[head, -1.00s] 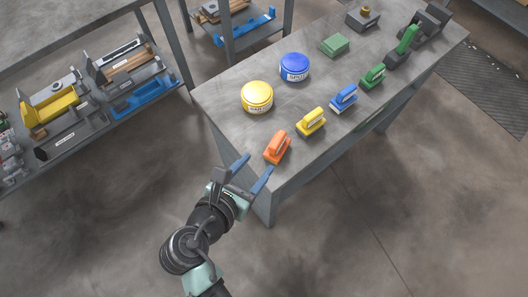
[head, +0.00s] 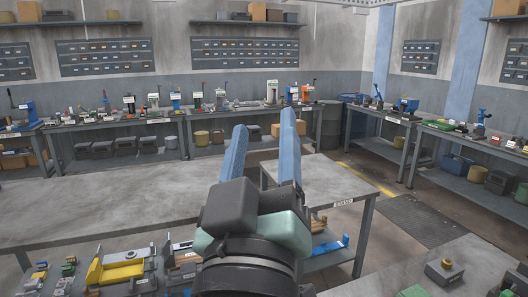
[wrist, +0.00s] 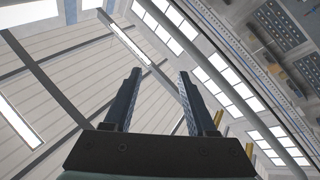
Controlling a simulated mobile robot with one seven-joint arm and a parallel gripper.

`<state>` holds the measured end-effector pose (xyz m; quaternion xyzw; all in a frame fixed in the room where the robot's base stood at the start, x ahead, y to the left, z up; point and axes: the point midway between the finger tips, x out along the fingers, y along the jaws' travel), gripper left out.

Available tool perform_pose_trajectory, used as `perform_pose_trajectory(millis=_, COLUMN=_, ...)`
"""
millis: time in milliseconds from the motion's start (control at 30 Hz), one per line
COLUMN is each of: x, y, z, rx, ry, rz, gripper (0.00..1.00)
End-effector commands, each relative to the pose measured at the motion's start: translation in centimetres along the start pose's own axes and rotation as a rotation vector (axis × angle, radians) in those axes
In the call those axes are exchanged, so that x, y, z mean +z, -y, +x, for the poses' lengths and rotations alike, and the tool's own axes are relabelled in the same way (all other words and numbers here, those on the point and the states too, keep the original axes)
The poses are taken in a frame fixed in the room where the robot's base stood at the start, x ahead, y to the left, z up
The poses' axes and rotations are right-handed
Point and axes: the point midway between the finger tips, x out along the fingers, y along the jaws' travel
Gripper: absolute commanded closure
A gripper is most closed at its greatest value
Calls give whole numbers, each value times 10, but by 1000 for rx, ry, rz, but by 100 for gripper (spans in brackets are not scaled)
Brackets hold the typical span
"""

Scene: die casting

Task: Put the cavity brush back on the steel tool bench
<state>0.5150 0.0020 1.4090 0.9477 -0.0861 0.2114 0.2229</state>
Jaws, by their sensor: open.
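My gripper (head: 264,120) is raised in the middle of the head view, its two blue fingers pointing up and apart. It is open with nothing between the fingers. I cannot make out the cavity brush in either view now. Several grey-topped benches are in view; I cannot tell which is the steel tool bench. A wide bare bench (head: 100,205) stands at the left, beyond my gripper.
A table marked STAND (head: 320,183) is right of my gripper. A near table (head: 385,285) at bottom right holds a block with a brass knob (head: 445,268). A yellow tool (head: 122,272) lies low at left. Tool-laden benches line the back wall; floor shows at right.

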Motion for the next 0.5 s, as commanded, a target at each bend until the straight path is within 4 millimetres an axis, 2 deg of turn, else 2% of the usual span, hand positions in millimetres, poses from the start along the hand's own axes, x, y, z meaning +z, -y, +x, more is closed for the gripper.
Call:
perform_pose_trajectory(millis=33, x=-35, y=-21, z=-1, rx=28, ry=-103, rz=128, gripper=43)
perform_pose_trajectory(millis=100, x=-70, y=-40, z=-7, rx=36, ry=-214, rz=278, gripper=43)
perform_pose_trajectory(millis=200, x=-101, y=-56, z=-15, rx=28, ry=-320, rz=415, gripper=43)
perform_pose_trajectory(millis=300, x=-114, y=-63, z=-20, rx=20, ry=-366, rz=477, gripper=43)
perform_pose_trajectory(millis=500, x=-116, y=-63, z=-20, rx=17, ry=-371, rz=488, gripper=43)
